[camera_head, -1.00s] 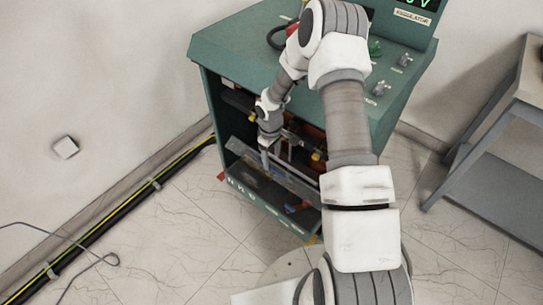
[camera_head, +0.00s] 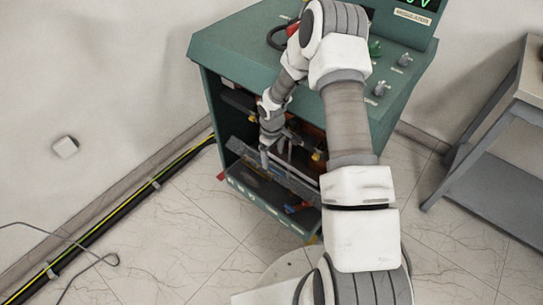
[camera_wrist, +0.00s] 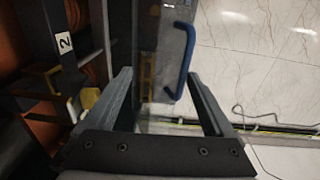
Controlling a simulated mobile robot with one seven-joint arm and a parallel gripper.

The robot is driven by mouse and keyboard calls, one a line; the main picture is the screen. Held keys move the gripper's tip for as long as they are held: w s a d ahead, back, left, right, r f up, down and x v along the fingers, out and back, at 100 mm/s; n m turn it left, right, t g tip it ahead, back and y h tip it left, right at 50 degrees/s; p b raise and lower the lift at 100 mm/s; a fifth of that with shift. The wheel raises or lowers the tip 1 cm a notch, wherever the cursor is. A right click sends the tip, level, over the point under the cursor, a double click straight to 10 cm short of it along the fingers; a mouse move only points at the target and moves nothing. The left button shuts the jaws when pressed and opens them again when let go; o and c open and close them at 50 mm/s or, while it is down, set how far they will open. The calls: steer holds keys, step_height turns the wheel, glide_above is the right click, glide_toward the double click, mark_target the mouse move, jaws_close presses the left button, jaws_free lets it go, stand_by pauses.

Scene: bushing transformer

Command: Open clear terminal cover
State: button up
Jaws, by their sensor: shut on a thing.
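The clear terminal cover (camera_head: 294,181) is a long grey, see-through panel low in the open front of the green cabinet. It is tilted, with its ends partly hidden by my arm and the cabinet. In the wrist view the panel (camera_wrist: 163,42) runs away between my fingers, with a blue handle (camera_wrist: 183,62) on its right side. My gripper (camera_head: 264,158) reaches down into the opening at the panel. In the wrist view my gripper (camera_wrist: 159,76) is shut on the cover, its fingers well apart on either side. The exact contact is hard to see.
The green cabinet (camera_head: 236,52) stands against the wall, with dark bars and orange coils (camera_wrist: 94,35) inside, close to my left finger. A grey bench (camera_head: 490,130) stands at the right. Black and yellow cables (camera_head: 130,205) run along the wall. Floor in front is clear.

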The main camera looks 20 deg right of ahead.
steer(key=shift+w+d+f, duration=0.2)
steer(key=shift+d+f, duration=0.1)
steer(key=shift+d, duration=0.2)
steer(key=shift+w+d+f, duration=0.2)
steer(key=shift+d+f, duration=0.1)
steer(key=shift+d, duration=0.15)
steer(key=shift+c, duration=1.2)
steer(key=shift+a+r, duration=0.3)
steer(key=shift+r, duration=0.3)
step_height(320, 180, up, 17)
steer(key=p, duration=0.3)
steer(key=shift+s+a+f, duration=0.2)
steer(key=shift+s+a, duration=0.05)
steer(key=shift+s, duration=0.1)
